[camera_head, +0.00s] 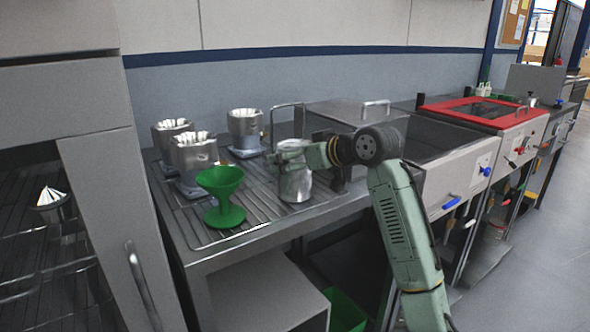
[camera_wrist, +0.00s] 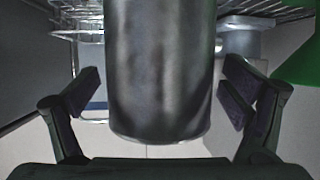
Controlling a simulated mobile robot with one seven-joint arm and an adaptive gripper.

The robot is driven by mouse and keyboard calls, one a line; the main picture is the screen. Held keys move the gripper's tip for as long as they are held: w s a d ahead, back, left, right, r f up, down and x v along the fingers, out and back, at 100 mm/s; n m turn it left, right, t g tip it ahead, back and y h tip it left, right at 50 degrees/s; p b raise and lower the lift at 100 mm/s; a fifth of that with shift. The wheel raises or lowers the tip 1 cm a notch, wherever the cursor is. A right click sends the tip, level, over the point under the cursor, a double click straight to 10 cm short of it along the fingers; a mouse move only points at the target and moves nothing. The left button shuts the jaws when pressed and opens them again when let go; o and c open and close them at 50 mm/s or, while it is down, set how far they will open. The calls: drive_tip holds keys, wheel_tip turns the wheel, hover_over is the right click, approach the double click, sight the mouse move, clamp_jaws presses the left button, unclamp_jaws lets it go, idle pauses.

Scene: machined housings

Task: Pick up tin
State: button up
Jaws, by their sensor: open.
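The tin (camera_head: 296,184) is a grey metal cylinder standing upright on the ribbed worktop, near its front edge. In the wrist view the tin (camera_wrist: 158,70) fills the middle, its upper part cut off by the frame edge. My gripper (camera_head: 288,152) is at the tin's upper part in the head view and hides some of it. In the wrist view my gripper (camera_wrist: 160,92) is open, with one finger pad on each side of the tin and a visible gap on both sides.
A green funnel-shaped stand (camera_head: 222,192) is left of the tin. Several machined metal housings (camera_head: 194,158) stand behind it. A wire frame (camera_head: 288,112) rises behind my gripper. A grey lidded basin (camera_head: 348,112) is to the right. The ribbed worktop (camera_head: 262,208) is bare in front.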

drive_tip(key=c, duration=1.9)
